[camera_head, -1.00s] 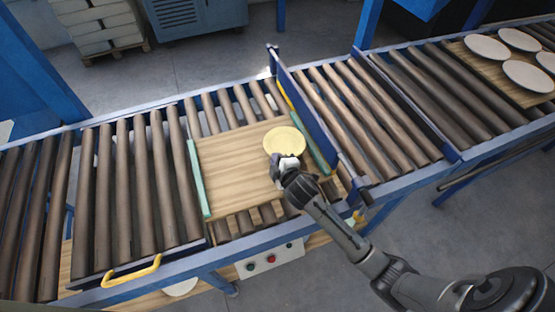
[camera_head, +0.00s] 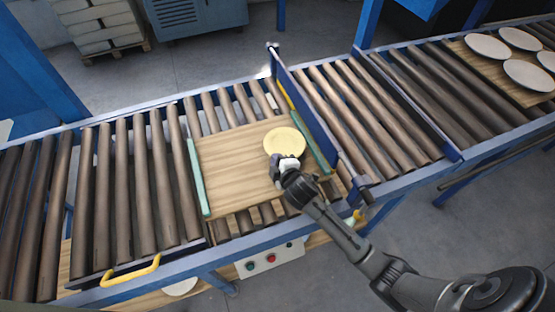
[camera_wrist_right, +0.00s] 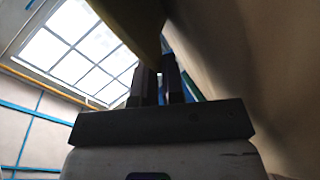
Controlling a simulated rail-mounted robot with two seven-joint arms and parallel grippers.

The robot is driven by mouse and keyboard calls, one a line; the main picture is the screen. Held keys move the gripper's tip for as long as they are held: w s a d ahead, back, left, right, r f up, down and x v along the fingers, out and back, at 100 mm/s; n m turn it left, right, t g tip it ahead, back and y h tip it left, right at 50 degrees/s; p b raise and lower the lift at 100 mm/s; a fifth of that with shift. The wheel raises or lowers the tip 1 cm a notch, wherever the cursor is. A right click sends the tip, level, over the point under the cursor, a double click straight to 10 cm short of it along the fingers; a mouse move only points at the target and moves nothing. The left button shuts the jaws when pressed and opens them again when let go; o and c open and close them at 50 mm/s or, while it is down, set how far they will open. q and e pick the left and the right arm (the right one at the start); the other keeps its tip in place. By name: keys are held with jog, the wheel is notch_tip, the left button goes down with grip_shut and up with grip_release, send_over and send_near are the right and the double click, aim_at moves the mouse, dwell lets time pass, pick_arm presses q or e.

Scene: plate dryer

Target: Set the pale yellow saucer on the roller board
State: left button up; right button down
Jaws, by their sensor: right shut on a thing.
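The pale yellow saucer (camera_head: 284,140) is over the right part of the wooden roller board (camera_head: 232,165) in the head view. My right gripper (camera_head: 286,161) is shut on its near rim. Whether the saucer touches the board or hovers just above it I cannot tell. In the right wrist view the fingers (camera_wrist_right: 158,84) reach up to the dark yellow underside of the saucer (camera_wrist_right: 135,22). The board lies on the rollers between two green side strips. My left gripper is not in view.
A blue upright barrier (camera_head: 305,105) stands just right of the board. Another board (camera_head: 463,52) with several white plates lies at the far right of the conveyor. A yellow handle (camera_head: 130,272) and a button box (camera_head: 270,260) are on the near side. The board's left part is clear.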

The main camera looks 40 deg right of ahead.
jog(key=shift+f, duration=0.25)
